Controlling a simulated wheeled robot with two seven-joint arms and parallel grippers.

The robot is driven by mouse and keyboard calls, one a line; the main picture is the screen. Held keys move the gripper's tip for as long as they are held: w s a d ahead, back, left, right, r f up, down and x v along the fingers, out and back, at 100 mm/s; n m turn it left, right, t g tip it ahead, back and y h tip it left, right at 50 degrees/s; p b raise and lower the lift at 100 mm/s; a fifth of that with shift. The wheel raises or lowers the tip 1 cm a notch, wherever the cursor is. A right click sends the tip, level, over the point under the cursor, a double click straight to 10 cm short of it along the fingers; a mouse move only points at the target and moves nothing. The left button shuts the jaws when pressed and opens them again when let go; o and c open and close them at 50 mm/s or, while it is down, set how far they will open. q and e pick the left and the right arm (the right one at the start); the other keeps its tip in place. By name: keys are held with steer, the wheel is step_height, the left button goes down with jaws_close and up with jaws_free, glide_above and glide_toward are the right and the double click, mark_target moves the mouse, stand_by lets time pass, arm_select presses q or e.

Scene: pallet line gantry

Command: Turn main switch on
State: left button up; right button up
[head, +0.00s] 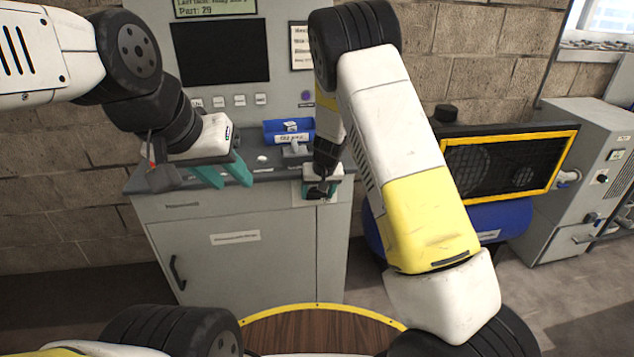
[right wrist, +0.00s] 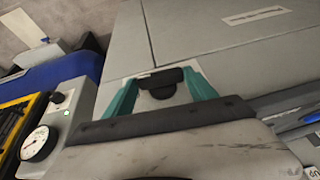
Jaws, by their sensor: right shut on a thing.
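The main switch is a black handle on a pale plate on the cabinet front; it shows between the teal fingers in the right wrist view (right wrist: 166,84). My right gripper (head: 320,189) is at the cabinet's upper right front and is shut on this handle. Its fingers (right wrist: 163,88) lie on either side of the handle in the right wrist view. In the head view the gripper hides most of the switch. My left gripper (head: 223,175) is open and empty near the console's front left edge.
The grey cabinet (head: 245,263) has a dark screen (head: 220,51) and a row of buttons above its ledge. A compressor with a yellow-framed guard (head: 510,165) and a grey unit (head: 585,185) stand to the right.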

mark_target(324, 198)
steer(key=y, duration=0.1)
steer(key=d+y, duration=0.1)
steer(key=y, duration=0.1)
steer(key=shift+w+f+m, duration=0.1)
steer(key=shift+m, duration=0.3)
steer(key=y, duration=0.3)
steer(key=d+m+y, duration=0.1)
steer(key=y, duration=0.1)
steer(key=shift+w+f+g, duration=0.1)
steer(key=shift+f+g, duration=0.3)
steer(key=y, duration=0.2)
steer(key=m+y, duration=0.1)
steer(key=y, duration=0.1)
steer(key=shift+d+f, duration=0.1)
steer(key=shift+f, duration=0.3)
steer(key=shift+f+m+y, duration=0.2)
steer(key=shift+m+y, duration=0.15)
steer(key=shift+y, duration=0.6)
steer(key=shift+f+m+y, duration=0.2)
steer(key=shift+m+y, duration=0.15)
steer(key=shift+y, duration=0.6)
steer(key=o, duration=1.4)
steer(key=shift+c, duration=0.2)
steer(key=s+d, duration=0.1)
steer(key=d, duration=0.6)
steer(key=shift+s+d, duration=0.35)
steer(key=shift+s, duration=0.05)
